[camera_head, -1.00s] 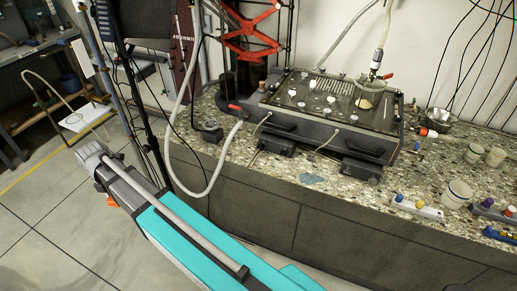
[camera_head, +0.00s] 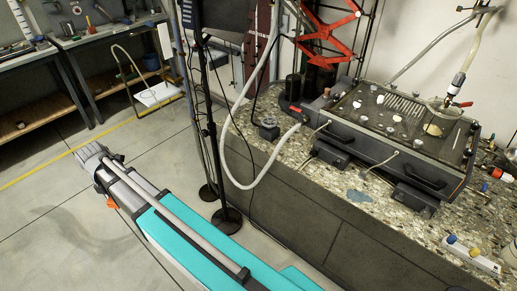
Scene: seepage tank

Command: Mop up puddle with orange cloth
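A small blue-grey patch, which looks like the puddle (camera_head: 360,196), lies on the speckled worktop (camera_head: 379,209) near its front edge, in front of the tank (camera_head: 400,125). My teal and grey arm reaches across the lower left over the floor, well away from the worktop. A small bit of orange (camera_head: 110,203) shows just below the arm's far end; it may be the orange cloth, but too little shows to tell. My gripper's fingers do not show.
A black stand (camera_head: 226,215) has its round bases on the floor between my arm and the worktop. A pale hose (camera_head: 234,165) loops down at the worktop's left end. A power strip (camera_head: 472,254) lies at the right. Open floor lies left.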

